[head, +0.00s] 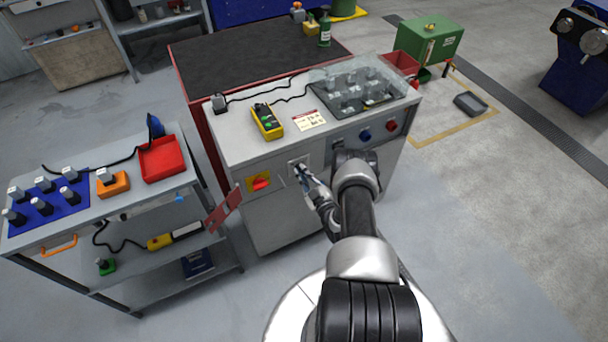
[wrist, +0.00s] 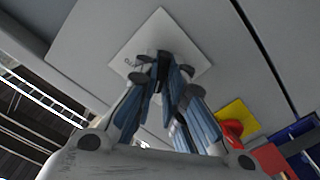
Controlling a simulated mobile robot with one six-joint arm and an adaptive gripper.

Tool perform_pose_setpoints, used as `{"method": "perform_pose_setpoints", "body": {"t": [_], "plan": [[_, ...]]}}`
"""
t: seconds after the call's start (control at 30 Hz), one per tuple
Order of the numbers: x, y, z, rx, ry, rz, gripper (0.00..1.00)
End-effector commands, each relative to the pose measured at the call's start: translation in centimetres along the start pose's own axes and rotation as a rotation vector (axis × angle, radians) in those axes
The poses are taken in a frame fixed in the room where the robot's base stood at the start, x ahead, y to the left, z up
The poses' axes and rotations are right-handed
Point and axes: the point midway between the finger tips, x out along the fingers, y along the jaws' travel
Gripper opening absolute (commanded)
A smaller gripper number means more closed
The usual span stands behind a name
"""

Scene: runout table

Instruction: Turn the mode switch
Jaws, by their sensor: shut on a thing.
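The mode switch is a small dark knob (wrist: 162,58) on a white square plate (wrist: 137,42), set in the grey front panel of the runout table. The plate also shows in the head view (head: 294,161), partly covered by my gripper. My gripper (head: 302,170) reaches the panel, and in the wrist view its blue-grey fingers (wrist: 164,80) are closed around the knob. Most of the knob is hidden between the fingers, so the way it points cannot be told. Faint marks show on the plate beside it.
A red switch (head: 261,184) on a yellow plate is left of the mode switch in the head view. A red-and-grey panel (head: 224,209) sticks out farther left. Blue (head: 365,135) and red (head: 391,125) knobs are to the right. A cart (head: 130,205) stands left.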

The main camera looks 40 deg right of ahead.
Motion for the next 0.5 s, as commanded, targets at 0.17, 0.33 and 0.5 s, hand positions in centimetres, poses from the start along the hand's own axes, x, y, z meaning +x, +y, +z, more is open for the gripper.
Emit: {"method": "perform_pose_setpoints", "body": {"t": [0.17, 0.33, 0.5], "plan": [[0.02, -0.04, 0.0, -0.117, 0.001, 0.0, 0.0], [0.02, -0.05, 0.0, -0.192, 0.001, 0.0, 0.0], [0.02, -0.04, -0.01, -0.235, 0.001, 0.0, 0.0]]}}
